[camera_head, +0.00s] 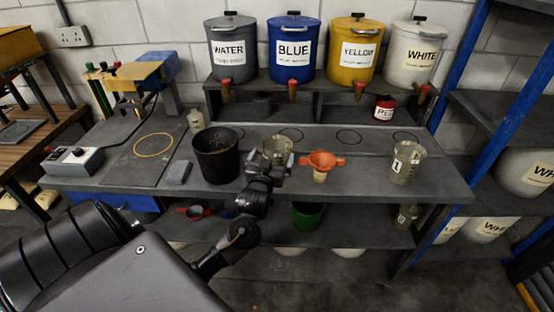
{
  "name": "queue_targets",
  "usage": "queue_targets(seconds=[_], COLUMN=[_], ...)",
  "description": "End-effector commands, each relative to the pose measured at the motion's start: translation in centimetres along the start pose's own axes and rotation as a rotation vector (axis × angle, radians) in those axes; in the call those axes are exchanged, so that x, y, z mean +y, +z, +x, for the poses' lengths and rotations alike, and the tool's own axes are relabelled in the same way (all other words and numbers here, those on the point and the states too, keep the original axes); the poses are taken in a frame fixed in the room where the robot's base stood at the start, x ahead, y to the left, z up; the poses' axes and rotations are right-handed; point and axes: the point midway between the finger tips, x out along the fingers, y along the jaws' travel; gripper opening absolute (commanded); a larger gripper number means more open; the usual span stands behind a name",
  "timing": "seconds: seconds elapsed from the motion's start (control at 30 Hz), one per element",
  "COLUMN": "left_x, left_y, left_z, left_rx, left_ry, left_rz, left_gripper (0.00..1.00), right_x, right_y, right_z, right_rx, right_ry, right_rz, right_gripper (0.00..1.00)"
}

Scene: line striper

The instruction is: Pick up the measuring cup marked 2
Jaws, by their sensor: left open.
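A clear measuring cup (278,146) stands on the workbench, partly hidden behind my left gripper; I cannot read a mark on it. My left gripper (268,162) is open right at the near side of this cup, its fingers toward it. I cannot tell whether they touch it. Another clear measuring cup, marked 1 (405,163), stands upright farther right on the bench. My right gripper is not in view.
Water, blue, yellow and white drums (293,48) with taps line the raised shelf behind. A small red can (384,108) and a grey block (177,172) are also there.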

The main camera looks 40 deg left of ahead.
Motion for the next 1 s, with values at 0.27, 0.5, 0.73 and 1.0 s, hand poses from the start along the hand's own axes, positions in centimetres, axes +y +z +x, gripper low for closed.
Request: queue_targets(seconds=[0.27, 0.5, 0.73, 1.0], left_x=[0.2, 0.4, 0.4, 0.4], left_y=[-0.5, -0.3, -0.1, -0.1], left_z=[1.8, 4.8, 5.3, 5.2], left_rx=[0.001, -0.001, 0.000, 0.000], left_ry=[0.000, 0.001, 0.001, 0.001], left_rz=[0.002, 0.001, -0.001, -0.001], left_gripper=[1.00, 1.00, 1.00, 0.74], right_x=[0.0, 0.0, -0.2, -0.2], right_y=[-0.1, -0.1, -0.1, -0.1], right_z=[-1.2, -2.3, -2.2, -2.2], right_rx=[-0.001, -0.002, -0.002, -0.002], right_ry=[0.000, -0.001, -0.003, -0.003], right_rz=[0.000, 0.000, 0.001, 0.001], right_gripper=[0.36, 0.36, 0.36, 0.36])
